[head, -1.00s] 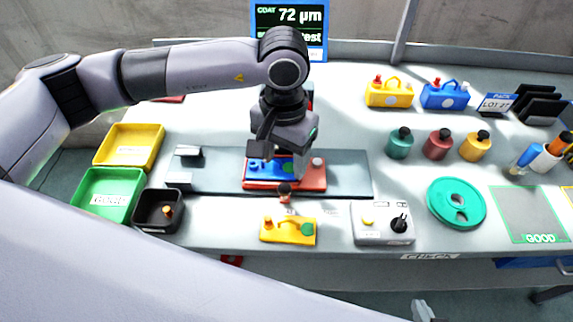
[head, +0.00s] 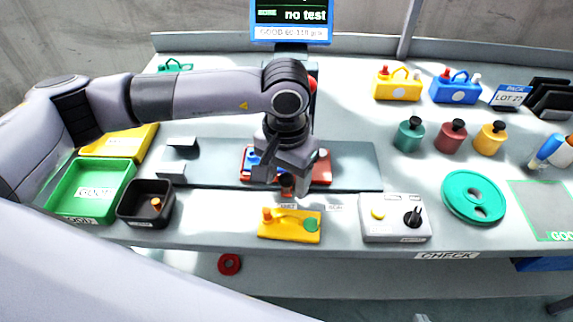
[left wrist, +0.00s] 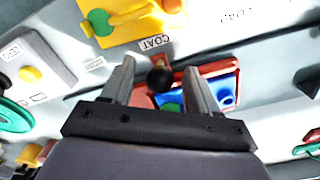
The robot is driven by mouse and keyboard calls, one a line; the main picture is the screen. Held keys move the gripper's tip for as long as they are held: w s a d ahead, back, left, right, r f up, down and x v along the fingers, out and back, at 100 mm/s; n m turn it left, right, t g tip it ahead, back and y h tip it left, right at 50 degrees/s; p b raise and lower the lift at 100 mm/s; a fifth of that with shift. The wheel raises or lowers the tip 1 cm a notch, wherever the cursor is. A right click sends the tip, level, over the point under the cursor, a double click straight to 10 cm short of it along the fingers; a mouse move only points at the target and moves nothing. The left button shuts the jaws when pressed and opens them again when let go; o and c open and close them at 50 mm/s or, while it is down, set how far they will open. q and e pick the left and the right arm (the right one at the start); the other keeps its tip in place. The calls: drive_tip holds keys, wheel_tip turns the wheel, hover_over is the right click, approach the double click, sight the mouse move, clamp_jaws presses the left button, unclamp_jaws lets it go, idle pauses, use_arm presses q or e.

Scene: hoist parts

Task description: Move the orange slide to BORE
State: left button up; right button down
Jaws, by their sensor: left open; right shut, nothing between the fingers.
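In the left wrist view the knob shows between the two open fingers, with gaps visible. Only the tip of my right gripper (head: 420,317) shows at the bottom edge, shut and empty, away from the slide.
A red and blue part (head: 322,168) lies on the fixture plate (head: 352,165) behind the slide. A yellow part (head: 290,226) lies in front. A grey switch box (head: 395,222) stands front right. A black bin (head: 146,203) and green tray (head: 90,185) stand left.

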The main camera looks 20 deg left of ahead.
use_arm(q)
drive_tip(key=shift+s+f, duration=0.1)
drive_tip(key=shift+f, duration=0.25)
